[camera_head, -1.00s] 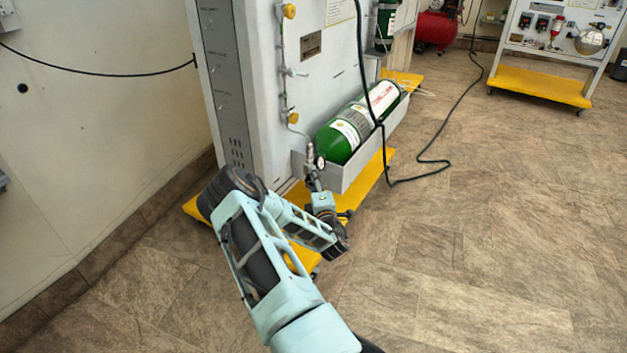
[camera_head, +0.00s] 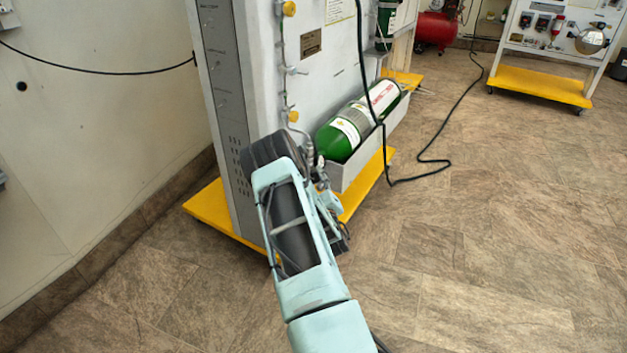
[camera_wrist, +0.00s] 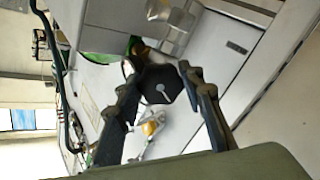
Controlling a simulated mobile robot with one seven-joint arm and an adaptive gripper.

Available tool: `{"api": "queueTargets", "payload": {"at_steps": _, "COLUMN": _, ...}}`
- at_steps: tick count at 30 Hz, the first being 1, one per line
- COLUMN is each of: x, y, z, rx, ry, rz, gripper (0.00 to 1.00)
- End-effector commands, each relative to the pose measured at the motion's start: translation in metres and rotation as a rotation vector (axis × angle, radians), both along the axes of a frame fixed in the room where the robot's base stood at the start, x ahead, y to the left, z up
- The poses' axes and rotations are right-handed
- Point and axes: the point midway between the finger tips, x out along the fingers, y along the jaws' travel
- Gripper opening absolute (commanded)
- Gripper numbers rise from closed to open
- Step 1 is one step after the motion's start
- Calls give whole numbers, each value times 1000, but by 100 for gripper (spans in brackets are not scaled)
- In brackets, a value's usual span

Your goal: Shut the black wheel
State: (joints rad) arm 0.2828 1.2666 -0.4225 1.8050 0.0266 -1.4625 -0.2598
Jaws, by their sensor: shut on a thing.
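The black wheel (camera_wrist: 160,86) is a dark many-sided knob with a light centre, seen in the wrist view between the fingers. My gripper (camera_wrist: 157,80) has one finger on each side of it and is shut on it. In the head view, the wheel and the fingers are hidden behind my arm, low at the front left end of the tray.
A green cylinder (camera_head: 348,131) lies in a grey tray (camera_head: 352,171) on the white panel stand (camera_head: 262,60). The stand has a yellow base (camera_head: 217,207). A black hose (camera_head: 403,180) loops onto the floor, which is open to the right.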

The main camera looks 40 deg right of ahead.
Motion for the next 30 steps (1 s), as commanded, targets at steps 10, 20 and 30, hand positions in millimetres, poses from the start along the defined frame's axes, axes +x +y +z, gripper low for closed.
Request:
{"api": "queueTargets", "payload": {"at_steps": 10, "x": 0, "y": 1, "z": -1, "rx": 300, "ry": -143, "rz": 0, "gripper": 11}}
{"api": "queueTargets", "payload": {"at_steps": 20, "x": 0, "y": 1, "z": 0, "rx": 571, "ry": -272, "rz": 1, "gripper": 11}}
{"api": "queueTargets", "payload": {"at_steps": 30, "x": 0, "y": 2, "z": -1, "rx": 768, "ry": -365, "rz": 0, "gripper": 11}}
